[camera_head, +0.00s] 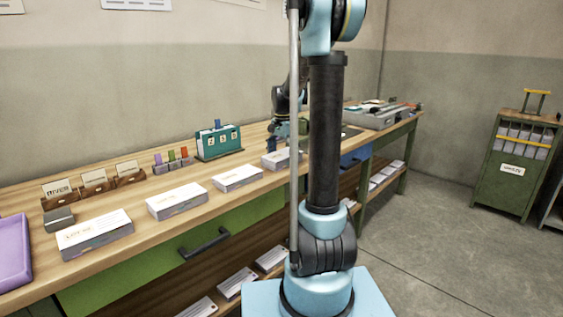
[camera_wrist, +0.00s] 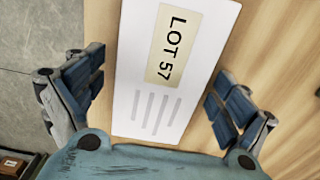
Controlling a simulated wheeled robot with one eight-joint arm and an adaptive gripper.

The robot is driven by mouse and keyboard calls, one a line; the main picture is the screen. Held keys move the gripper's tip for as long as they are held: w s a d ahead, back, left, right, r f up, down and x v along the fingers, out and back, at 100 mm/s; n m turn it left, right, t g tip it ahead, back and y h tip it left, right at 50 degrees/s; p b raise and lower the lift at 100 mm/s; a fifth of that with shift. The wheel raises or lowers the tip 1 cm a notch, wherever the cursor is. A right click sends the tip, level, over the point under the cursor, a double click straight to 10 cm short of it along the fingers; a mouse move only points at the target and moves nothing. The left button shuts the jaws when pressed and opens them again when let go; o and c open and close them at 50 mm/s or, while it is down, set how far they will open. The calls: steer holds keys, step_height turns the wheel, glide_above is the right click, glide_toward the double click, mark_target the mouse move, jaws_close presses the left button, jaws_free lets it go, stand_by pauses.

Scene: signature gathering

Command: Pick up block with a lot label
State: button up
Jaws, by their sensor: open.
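In the wrist view a white block (camera_wrist: 200,85) with a beige label reading "LOT 57" and grey printed lines lies on the wooden bench top. My gripper (camera_wrist: 160,88) is open, with one blue-padded finger on each side of the block and a gap to each. Whether the fingers reach down beside the block or hover above it I cannot tell. In the head view my gripper (camera_head: 278,140) is at the bench beyond my arm, at a white block (camera_head: 281,159) partly hidden by the arm. Other similar white blocks lie along the bench front (camera_head: 238,177) (camera_head: 177,201) (camera_head: 95,233).
A teal number box (camera_head: 218,142), small coloured tabs and wooden card holders (camera_head: 93,182) stand behind the blocks. A purple tray (camera_head: 12,252) is at the far left. More white blocks lie on the lower shelf (camera_head: 235,283). A green cabinet (camera_head: 508,177) stands at the right.

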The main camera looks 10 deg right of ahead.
steer(key=c, duration=1.4)
